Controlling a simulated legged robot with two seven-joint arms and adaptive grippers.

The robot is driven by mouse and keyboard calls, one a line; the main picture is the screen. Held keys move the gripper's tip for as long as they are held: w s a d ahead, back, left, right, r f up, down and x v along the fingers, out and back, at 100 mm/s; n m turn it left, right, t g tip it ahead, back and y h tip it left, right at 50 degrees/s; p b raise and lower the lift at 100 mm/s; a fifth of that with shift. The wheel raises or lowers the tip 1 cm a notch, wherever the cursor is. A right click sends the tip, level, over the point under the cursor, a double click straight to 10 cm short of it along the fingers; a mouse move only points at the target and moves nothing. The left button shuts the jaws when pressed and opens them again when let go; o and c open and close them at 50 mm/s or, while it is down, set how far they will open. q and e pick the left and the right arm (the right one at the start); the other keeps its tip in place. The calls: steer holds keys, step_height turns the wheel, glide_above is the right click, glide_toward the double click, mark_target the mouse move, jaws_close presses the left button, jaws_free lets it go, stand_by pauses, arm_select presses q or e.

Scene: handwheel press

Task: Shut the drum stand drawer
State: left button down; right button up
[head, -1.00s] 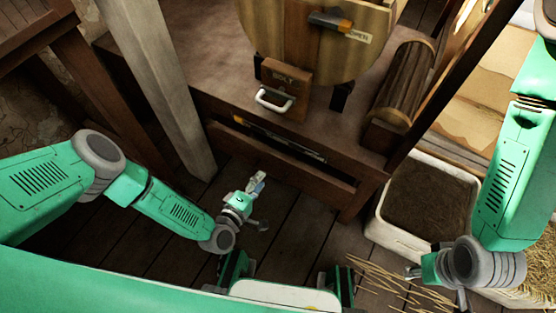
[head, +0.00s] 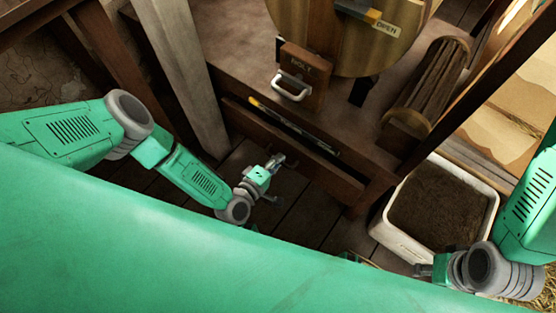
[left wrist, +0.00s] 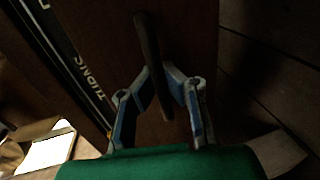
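The drum stand drawer (head: 325,172) is partly open under the stand's top in the head view. A dark strip with a yellow end (head: 258,103) lies inside it. My left gripper (head: 279,160) is at the drawer's front. In the left wrist view, the dark bar handle (left wrist: 147,40) passes between the two fingers of my left gripper (left wrist: 158,68). The fingertips are close to the bar, but whether they clamp it is unclear. My right gripper (head: 424,270) is low at the right, away from the drawer; its fingers are too small to read.
The wooden drum (head: 340,40) with an OPEN tag stands on the stand (head: 225,60). A latch block with a pale handle (head: 291,86) is above the drawer. A white bin of soil (head: 484,190) is at the right. A pale post (head: 172,75) rises left of the drawer.

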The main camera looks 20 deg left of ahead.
mark_target(287, 154)
arm_select(q)
steer(key=w+d, duration=0.2)
steer(key=shift+w+f, duration=0.1)
steer(key=shift+w, duration=0.45)
steer(key=c, duration=1.6)
jaws_free()
steer(key=shift+w, duration=0.1)
steer(key=shift+a, duration=0.1)
steer(key=v, duration=1.2)
